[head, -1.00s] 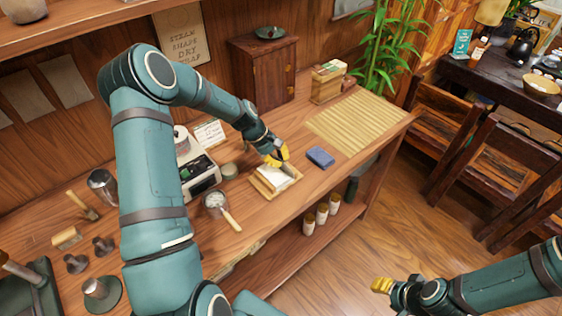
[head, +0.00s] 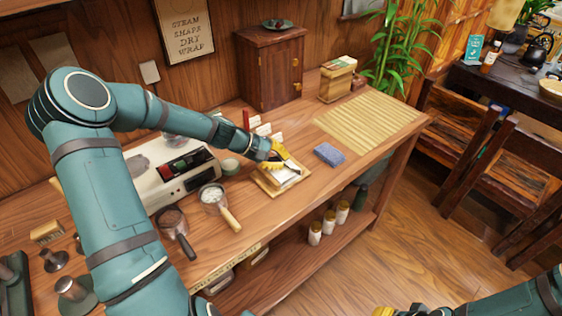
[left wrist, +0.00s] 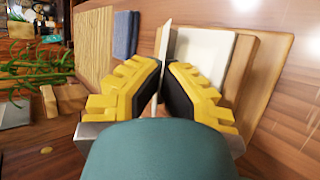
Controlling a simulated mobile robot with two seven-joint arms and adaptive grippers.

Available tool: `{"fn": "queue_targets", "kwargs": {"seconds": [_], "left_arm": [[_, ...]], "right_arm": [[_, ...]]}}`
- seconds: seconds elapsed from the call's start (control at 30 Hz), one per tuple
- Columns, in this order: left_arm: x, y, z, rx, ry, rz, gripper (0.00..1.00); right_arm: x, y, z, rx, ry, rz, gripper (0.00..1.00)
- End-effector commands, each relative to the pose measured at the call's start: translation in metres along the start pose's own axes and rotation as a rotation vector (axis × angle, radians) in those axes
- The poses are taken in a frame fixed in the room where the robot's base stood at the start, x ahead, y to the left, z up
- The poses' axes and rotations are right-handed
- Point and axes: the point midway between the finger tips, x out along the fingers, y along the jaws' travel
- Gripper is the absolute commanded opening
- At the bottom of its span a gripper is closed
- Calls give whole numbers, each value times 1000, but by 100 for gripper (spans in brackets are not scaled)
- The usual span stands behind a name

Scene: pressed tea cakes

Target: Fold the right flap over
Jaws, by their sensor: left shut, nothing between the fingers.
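A white paper wrapper (head: 284,178) lies on a small wooden board (head: 298,183) on the workbench. In the left wrist view the white sheet (left wrist: 204,52) lies beside a wooden strip (left wrist: 238,70), and a thin white flap (left wrist: 165,42) stands up edge-on by my fingertips. My left gripper (head: 296,167) is over the wrapper with its yellow fingers shut and empty; the fingers (left wrist: 164,80) meet close to the flap. I cannot tell whether they touch it. The fingers hide part of the wrapper. My right gripper (head: 384,311) barely shows at the bottom edge, away from the bench.
A folded blue cloth (head: 329,154) lies right of the board, with a bamboo mat (head: 368,120) behind it. A strainer with a wooden handle (head: 218,203) and a boxy appliance (head: 165,178) are to the left. A cabinet (head: 270,68) stands behind.

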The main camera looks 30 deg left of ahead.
Motion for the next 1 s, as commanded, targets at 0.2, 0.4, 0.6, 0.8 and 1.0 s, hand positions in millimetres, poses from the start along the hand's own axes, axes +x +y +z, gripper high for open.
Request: {"fn": "queue_targets", "kwargs": {"seconds": [0.2, 0.4, 0.6, 0.8, 1.0], "left_arm": [[0, 0, 1, 2, -2, 4, 0], [0, 0, 1, 2, -2, 3, 3], [0, -1, 1, 1, -2, 2, 30], [-2, -2, 0, -1, -1, 1, 30], [-23, -1, -1, 1, 4, 1, 30]], "right_arm": [[1, 0, 0, 0, 2, 0, 47], [1, 0, -1, 0, 2, 0, 47], [1, 0, -1, 0, 2, 0, 47], [1, 0, 0, 0, 1, 0, 47], [1, 0, 0, 0, 1, 0, 47]]}}
